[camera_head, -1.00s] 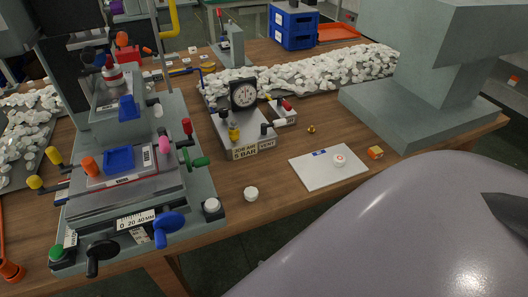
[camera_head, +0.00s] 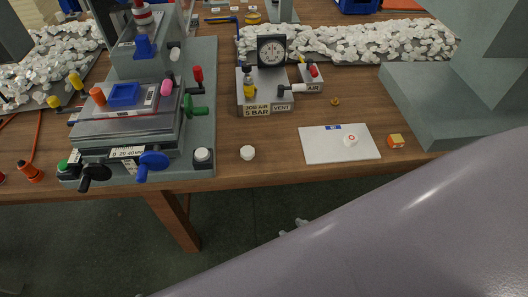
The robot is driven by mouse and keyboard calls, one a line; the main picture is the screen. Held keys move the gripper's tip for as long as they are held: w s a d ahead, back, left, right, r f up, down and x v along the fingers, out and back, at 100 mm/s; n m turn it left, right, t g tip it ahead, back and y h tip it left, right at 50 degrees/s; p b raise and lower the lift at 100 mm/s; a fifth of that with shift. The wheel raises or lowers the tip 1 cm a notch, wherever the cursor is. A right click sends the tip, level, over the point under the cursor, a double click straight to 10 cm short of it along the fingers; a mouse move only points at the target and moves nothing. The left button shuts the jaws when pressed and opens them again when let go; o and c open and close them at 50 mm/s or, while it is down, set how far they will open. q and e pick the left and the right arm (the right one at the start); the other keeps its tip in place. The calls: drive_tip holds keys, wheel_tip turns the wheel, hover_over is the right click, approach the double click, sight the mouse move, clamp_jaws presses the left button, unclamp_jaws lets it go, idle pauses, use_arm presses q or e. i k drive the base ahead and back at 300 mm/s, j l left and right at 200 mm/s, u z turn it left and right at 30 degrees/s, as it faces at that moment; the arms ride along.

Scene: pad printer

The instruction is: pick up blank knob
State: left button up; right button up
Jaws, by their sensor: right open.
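A plain white round knob (camera_head: 247,152) sits on the wooden table near its front edge, between the pad printer and the white card. Another white knob with a red mark (camera_head: 351,141) sits on the white card (camera_head: 320,153) to the right. My right gripper (camera_head: 294,228) barely shows beyond the edge of my large pale arm link. It is in front of the table, apart from the plain knob, and mostly hidden. The jaws are open and nothing shows between them. My left gripper is out of the picture.
The pad printer (camera_head: 198,112) stands left of the plain knob. Behind it are the air unit with gauge (camera_head: 263,101) and a bed of white pieces (camera_head: 350,42). An orange-yellow cube (camera_head: 396,141) and grey machine base (camera_head: 424,115) stand right. Table around the plain knob is clear.

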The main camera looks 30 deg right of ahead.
sight(248, 153)
drive_tip(key=k+l, duration=0.15)
drive_tip(key=l, duration=0.2)
drive_tip(key=k+l, duration=0.1)
drive_tip(key=l, duration=0.3)
drive_tip(key=i+l, duration=0.1)
drive_tip(key=l, duration=0.35)
drive_tip(key=i+l, duration=0.15)
drive_tip(key=l, duration=0.35)
